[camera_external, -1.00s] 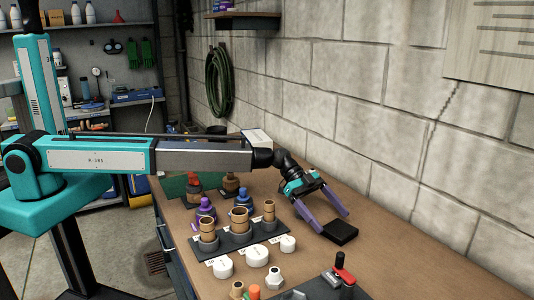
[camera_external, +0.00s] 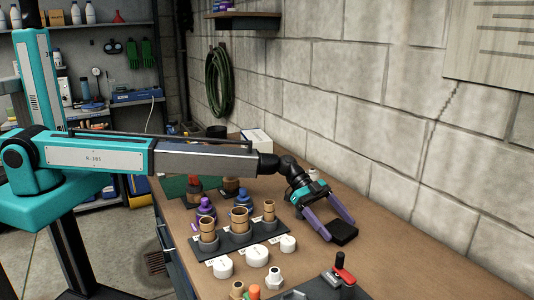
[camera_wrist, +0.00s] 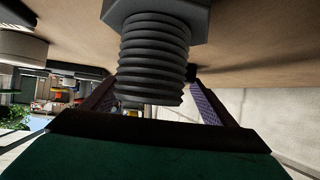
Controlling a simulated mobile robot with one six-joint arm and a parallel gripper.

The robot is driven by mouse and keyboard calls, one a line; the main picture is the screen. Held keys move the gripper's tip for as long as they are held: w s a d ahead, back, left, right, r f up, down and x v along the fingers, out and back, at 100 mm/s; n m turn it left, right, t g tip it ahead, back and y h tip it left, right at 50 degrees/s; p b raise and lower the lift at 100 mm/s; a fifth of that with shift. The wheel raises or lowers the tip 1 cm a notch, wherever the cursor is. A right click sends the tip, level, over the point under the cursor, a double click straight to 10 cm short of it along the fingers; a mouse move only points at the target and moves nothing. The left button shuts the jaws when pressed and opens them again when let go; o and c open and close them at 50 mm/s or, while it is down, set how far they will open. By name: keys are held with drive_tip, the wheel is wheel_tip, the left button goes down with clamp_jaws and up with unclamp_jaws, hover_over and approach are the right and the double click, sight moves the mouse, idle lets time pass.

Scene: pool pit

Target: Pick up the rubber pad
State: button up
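The rubber pad, a flat black square block (camera_external: 343,233), lies on the wooden bench to the right of the row of fittings. My gripper (camera_external: 340,229) is low over the bench with its two purple fingers spread apart. In the external view the fingertips are at the pad's near-left and far-right sides. I cannot tell whether they touch it. In the wrist view both fingers of my gripper (camera_wrist: 162,85) show, set apart. I cannot make out the pad there; a large threaded fitting (camera_wrist: 155,55) fills the upper middle.
A dark rack (camera_external: 240,238) with brass-coloured fittings stands left of my gripper. White caps (camera_external: 257,256) and a hex fitting (camera_external: 274,277) lie in front of it. A clamp with a red handle (camera_external: 342,268) is nearer the camera. The block wall (camera_external: 400,150) runs along the right.

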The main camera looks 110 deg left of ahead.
sight(335, 226)
drive_tip(key=c, duration=0.9)
drive_tip(key=shift+r, duration=0.15)
drive_tip(key=shift+r+b, duration=1.65)
drive_tip(key=shift+r, duration=3.25)
